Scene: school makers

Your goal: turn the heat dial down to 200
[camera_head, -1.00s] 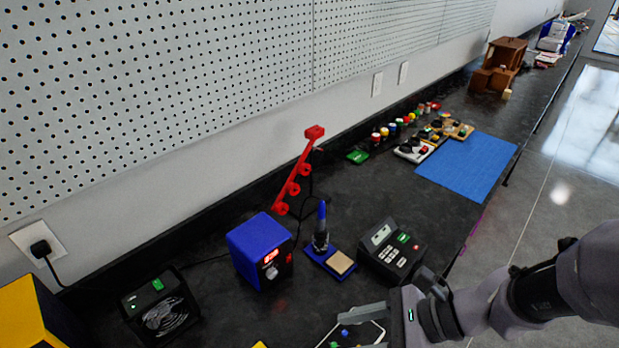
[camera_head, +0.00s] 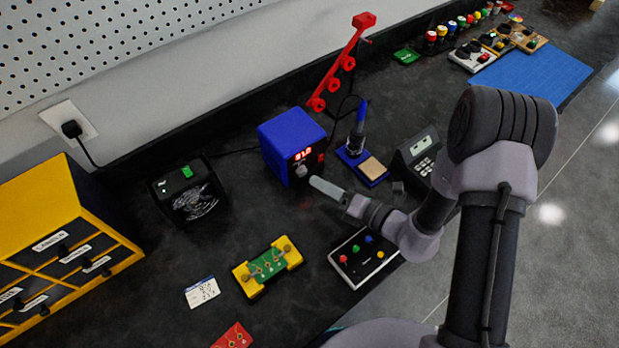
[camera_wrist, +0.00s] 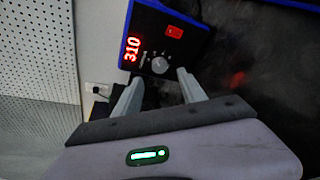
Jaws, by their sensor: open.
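The blue soldering station (camera_head: 287,138) stands on the dark bench, its front panel showing red lit digits. In the wrist view the display (camera_wrist: 132,49) reads 310, tilted sideways. The grey round heat dial (camera_wrist: 159,65) sits beside the display, and it also shows in the head view (camera_head: 301,171). A red switch (camera_wrist: 174,31) is on the same panel. My gripper (camera_wrist: 156,90) is open, its two fingers pointing at the panel on either side of the dial's line, with the dial just beyond the tips. Contact with the dial is not visible.
A soldering iron in its holder (camera_head: 357,140) and a grey meter box (camera_head: 417,158) stand to the right. A black fan box (camera_head: 188,190) is to the left. A yellow-clamped green board (camera_head: 267,265) and a button panel (camera_head: 361,259) lie in front.

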